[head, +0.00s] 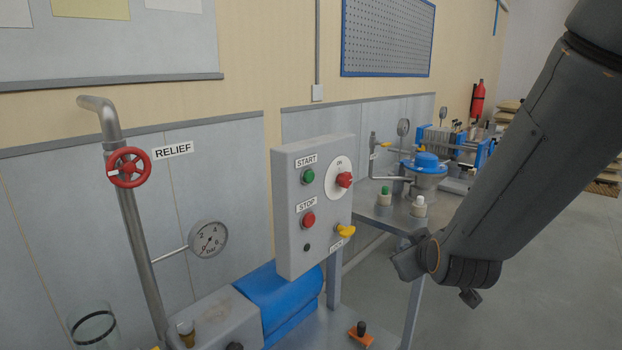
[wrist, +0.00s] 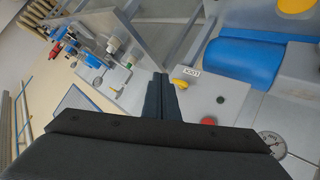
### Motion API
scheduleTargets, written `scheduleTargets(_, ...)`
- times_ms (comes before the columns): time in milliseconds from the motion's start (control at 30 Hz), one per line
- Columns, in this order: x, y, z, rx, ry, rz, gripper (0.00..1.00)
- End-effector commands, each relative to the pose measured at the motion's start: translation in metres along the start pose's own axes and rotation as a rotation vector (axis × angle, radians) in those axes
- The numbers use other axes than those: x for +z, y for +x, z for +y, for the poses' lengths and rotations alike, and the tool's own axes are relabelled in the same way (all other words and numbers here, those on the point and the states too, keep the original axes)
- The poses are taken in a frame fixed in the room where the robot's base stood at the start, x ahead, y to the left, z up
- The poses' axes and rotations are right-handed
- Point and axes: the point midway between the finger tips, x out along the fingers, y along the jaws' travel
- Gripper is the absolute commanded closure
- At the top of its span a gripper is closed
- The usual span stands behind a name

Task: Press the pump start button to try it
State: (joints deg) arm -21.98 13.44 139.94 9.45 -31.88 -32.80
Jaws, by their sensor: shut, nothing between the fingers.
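The grey control box (head: 292,236) stands upright at the middle of the head view. Its green START button (head: 308,176) is at the upper left of its face, above the red STOP button (head: 308,220). In the wrist view, the box face is partly visible with STOP (wrist: 208,121) and the yellow lock handle (wrist: 185,86); START is not visible there. My gripper (wrist: 161,80) is shut and empty, its fingertips appearing near the lock handle. In the head view, my arm's end is right of the box and apart from it; the fingertips are not clearly seen.
A red rotary switch (head: 344,180) sits right of START. A yellow handle (head: 345,231) juts out below it. Left are a red RELIEF wheel (head: 129,167) and a pressure gauge (head: 208,239). A blue motor (head: 283,298) lies below. A bench with bottles (head: 419,206) stands behind at right.

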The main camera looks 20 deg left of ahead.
Motion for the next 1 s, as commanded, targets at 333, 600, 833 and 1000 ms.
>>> scheduleTargets(333, -0.144, -0.011, -0.05, 0.246, -0.334, 0.477, 1.0)
scheduleTargets(600, -0.166, -0.022, -0.058, 0.314, -0.383, 0.556, 1.0)
scheduleTargets(833, -0.166, -0.022, -0.057, 0.314, -0.381, 0.554, 1.0)
scheduleTargets(1000, -0.17, -0.019, -0.06, 0.313, -0.381, 0.554, 1.0)
